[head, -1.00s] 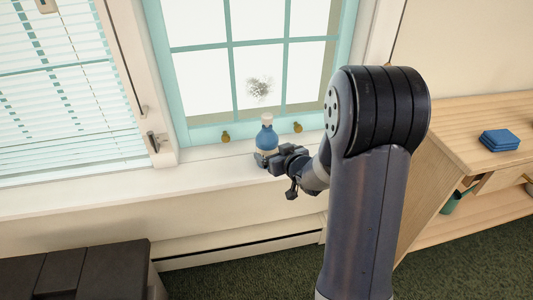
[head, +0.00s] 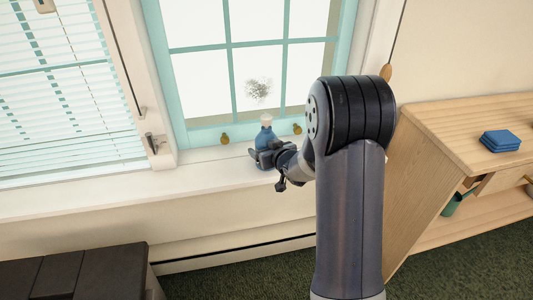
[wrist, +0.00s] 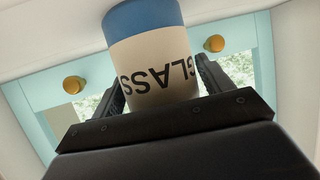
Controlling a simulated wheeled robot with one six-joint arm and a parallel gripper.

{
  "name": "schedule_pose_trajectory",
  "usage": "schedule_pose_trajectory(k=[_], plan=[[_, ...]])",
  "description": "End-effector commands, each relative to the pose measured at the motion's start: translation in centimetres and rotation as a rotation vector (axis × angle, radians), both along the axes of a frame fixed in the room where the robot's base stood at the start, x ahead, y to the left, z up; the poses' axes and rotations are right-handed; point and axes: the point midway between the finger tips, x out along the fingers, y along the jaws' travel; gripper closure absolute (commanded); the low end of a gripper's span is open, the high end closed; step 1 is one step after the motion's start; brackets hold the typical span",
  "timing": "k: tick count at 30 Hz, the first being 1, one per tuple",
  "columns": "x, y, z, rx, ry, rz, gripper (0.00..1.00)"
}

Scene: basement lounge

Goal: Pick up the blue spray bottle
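The blue spray bottle (head: 265,136) stands on the white windowsill in the head view, with a blue body and pale top. In the wrist view the bottle (wrist: 150,65) is close up, its cream label with dark upside-down letters reading GLASS. My gripper (head: 262,155) is at the bottle's lower part in the head view. In the wrist view its two dark fingers (wrist: 162,85) lie on either side of the bottle, very close to its sides. Whether both fingers press on it cannot be told. The bottle's lower end is hidden behind my gripper.
The windowsill (head: 100,192) runs along the wall under a teal-framed window (head: 231,75), with small brass knobs near the bottle. A wooden cabinet (head: 425,190) with folded blue cloths (head: 501,141) stands at right. Dark furniture (head: 75,275) is at lower left.

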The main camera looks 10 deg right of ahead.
Motion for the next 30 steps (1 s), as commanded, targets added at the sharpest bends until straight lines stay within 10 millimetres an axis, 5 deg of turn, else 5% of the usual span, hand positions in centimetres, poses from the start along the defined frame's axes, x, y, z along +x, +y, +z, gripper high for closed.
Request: schedule_pose_trajectory(k=[20,30], plan=[[0.0,0.0,0.0,0.0,0.0,0.0,0.81],[0.1,0.0,1.2,0.001,-0.006,0.0,0.81]])
